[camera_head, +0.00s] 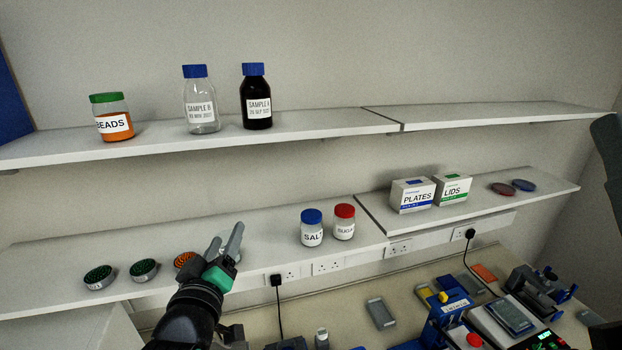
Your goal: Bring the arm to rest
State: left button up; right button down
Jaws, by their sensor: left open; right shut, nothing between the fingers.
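My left arm comes up from the bottom, and its gripper (225,239) points up in front of the lower shelf (270,240). Its two grey fingers are apart with nothing seen between them. The gripper overlaps the view of an orange-topped round tin (184,260) and hides part of the shelf behind it. I cannot tell whether it touches anything there. My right gripper is not in view.
Salt (312,230) and sugar (344,224) jars stand right of the gripper. Green-topped tins (143,270) stand left. The upper shelf (300,130) holds a beads jar (112,122) and two bottles. The bench below is crowded with equipment, including a scale (510,318).

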pick_arm(q)
jog(key=s+a+r+m+t, duration=0.1)
jog(key=s+r+t, duration=0.1)
jog(key=s+r, duration=0.35)
jog(key=s+a+r+t, duration=0.2)
jog(key=r, duration=0.6)
jog(key=s+r+m+t+h, duration=0.1)
jog(key=s+r+m+t, duration=0.2)
jog(key=s+r, duration=0.3)
jog(key=s+r+m+t+h, duration=0.1)
jog(key=s+r+m, duration=0.3)
jog(key=s, duration=0.6)
notch_tip(320, 180, up, 2)
jog(key=shift+s+d+r+t, duration=0.1)
jog(key=shift+s+d+t, duration=0.3)
jog(key=shift+t, duration=0.5)
jog(key=shift+w, duration=0.1)
notch_tip(320, 180, down, 32)
jog(key=b, duration=3.2)
jog(key=shift+f, duration=0.2)
